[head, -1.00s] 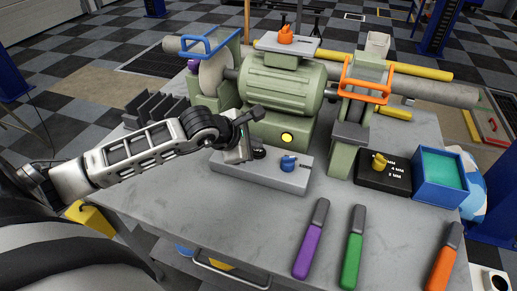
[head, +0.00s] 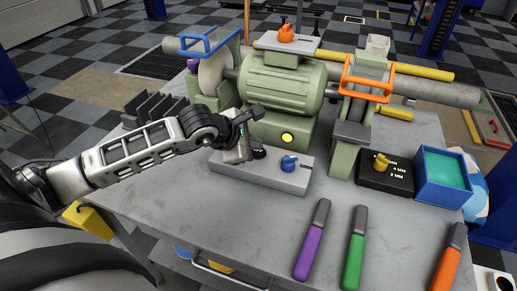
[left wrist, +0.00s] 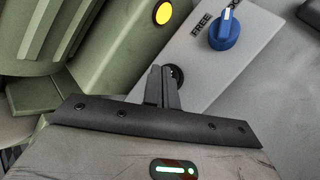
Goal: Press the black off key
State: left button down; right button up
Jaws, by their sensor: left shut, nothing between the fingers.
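The black off key (head: 259,153) is a small round black button on the left part of a grey control box (head: 262,180). It also shows in the left wrist view (left wrist: 179,74), partly hidden behind my fingers. My left gripper (head: 250,155) is shut and empty, with its fingertips right beside the key. In the left wrist view the shut fingertips (left wrist: 161,72) overlap the key's left edge. I cannot tell whether they touch it. My right gripper is not in view.
A blue knob (head: 289,163) stands right of the key on the same box. The green grinder (head: 280,95) with a lit yellow lamp (head: 287,138) rises just behind. Purple, green and orange-handled tools lie at the front right. The table's front left is clear.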

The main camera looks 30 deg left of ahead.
aim_at(255, 153)
pick_arm(q)
jog(key=shift+r, duration=0.1)
jog(key=shift+r+p, duration=1.75)
jog(key=shift+r, duration=1.25)
